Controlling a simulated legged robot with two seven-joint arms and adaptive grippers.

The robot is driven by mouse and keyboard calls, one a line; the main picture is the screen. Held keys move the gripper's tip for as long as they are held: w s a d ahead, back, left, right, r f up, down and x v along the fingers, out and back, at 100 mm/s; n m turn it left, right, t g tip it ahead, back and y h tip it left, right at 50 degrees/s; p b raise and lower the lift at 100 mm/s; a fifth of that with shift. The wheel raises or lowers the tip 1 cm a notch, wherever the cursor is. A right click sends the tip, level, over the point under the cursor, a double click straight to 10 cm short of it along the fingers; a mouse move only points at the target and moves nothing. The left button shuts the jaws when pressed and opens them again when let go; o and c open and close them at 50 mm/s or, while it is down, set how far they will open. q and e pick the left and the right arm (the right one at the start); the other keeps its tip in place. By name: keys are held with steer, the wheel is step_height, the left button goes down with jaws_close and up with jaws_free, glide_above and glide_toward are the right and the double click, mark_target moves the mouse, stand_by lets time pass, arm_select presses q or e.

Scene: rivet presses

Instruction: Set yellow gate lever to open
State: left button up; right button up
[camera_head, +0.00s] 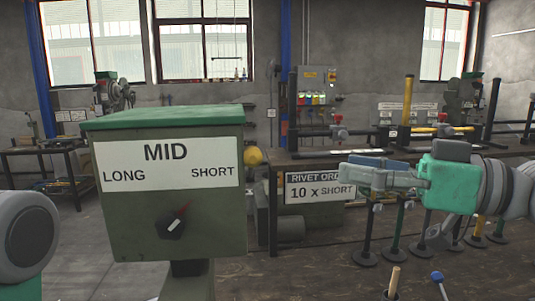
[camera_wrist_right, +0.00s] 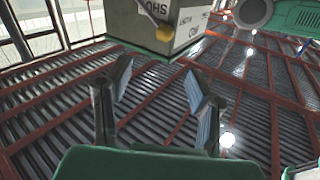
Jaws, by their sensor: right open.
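A yellow rounded knob (camera_head: 253,157) shows just past the right edge of the green selector box (camera_head: 170,222); I take it for the gate lever's end. How it is mounted is hidden, and I cannot tell its setting. A yellow knob (camera_wrist_right: 164,34) also shows at the box's lower edge in the right wrist view. My right gripper (camera_head: 348,177) is to the right of the knob, pointing left, apart from it. Its two fingers (camera_wrist_right: 158,78) are spread, with nothing between them. My left gripper is out of view.
The box is labelled MID, LONG and SHORT, with a dial (camera_head: 172,224). A bench (camera_head: 300,158) behind carries a rivet order sign (camera_head: 320,188), reading 10 x SHORT. Black-based posts (camera_head: 398,232) stand beneath my right gripper. A wooden peg (camera_head: 393,282) and blue-tipped rod (camera_head: 438,278) stand in front.

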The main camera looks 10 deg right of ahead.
steer(key=x, duration=0.7)
steer(key=s+x, duration=0.1)
steer(key=x, duration=0.3)
steer(key=shift+s+a, duration=0.1)
steer(key=shift+a, duration=0.3)
steer(key=shift+w+a, duration=0.25)
steer(key=shift+w, duration=0.05)
steer(key=shift+w+a+f+p, duration=0.1)
steer(key=shift+w+a+p, duration=0.1)
steer(key=shift+w, duration=0.2)
steer(key=shift+w+a+p, duration=0.1)
steer(key=shift+w+p, duration=0.1)
steer(key=shift+w, duration=0.2)
steer(key=shift+a, duration=0.8)
steer(key=shift+c, duration=0.5)
jaws_close()
steer(key=shift+o, duration=0.5)
jaws_free()
steer(key=shift+d, duration=0.1)
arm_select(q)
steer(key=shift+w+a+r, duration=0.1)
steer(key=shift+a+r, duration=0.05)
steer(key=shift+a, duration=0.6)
arm_select(e)
glide_toward(261, 158)
steer(key=shift+s+d+f, duration=0.1)
steer(key=shift+d, duration=0.7)
